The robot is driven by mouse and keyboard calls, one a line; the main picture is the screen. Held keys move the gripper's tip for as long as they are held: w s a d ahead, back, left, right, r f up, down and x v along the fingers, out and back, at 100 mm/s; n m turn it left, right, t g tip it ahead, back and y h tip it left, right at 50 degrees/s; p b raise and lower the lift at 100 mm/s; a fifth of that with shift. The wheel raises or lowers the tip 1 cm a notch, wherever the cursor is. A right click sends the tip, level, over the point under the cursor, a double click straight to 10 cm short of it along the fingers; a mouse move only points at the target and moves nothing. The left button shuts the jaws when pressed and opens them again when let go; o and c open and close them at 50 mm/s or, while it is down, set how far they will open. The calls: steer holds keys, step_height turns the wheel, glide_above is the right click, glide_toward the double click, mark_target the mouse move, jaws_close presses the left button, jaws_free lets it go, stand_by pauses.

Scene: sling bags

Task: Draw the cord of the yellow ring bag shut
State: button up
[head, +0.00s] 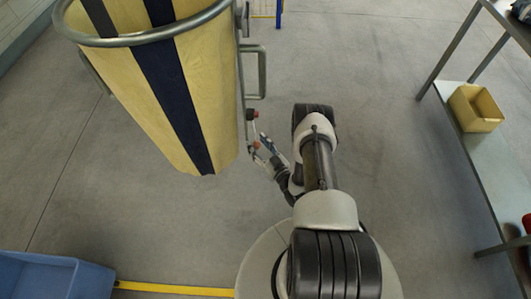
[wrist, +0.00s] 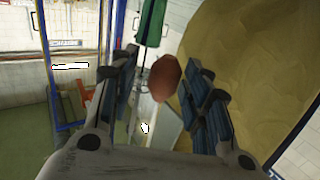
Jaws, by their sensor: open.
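The yellow ring bag (head: 200,80), with dark blue stripes, hangs from a grey metal ring (head: 150,40) at the upper left of the head view. Its yellow cloth (wrist: 245,60) fills the right of the wrist view. In the wrist view the knob (wrist: 166,78) shows between the two blue-padded fingers of my gripper (wrist: 163,70), which are open. A green piece (wrist: 152,22) is above the knob. The cord itself is hard to make out.
A second red spot (head: 252,114) and a bent metal handle (head: 258,72) are by the bag's right side. A blue bin (head: 55,275) stands at the lower left. A yellow bin (head: 475,108) sits on a bench at the right. The floor between is clear.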

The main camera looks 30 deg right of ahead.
steer(key=s, duration=1.1)
steer(key=shift+d, duration=0.2)
steer(key=shift+s, duration=0.2)
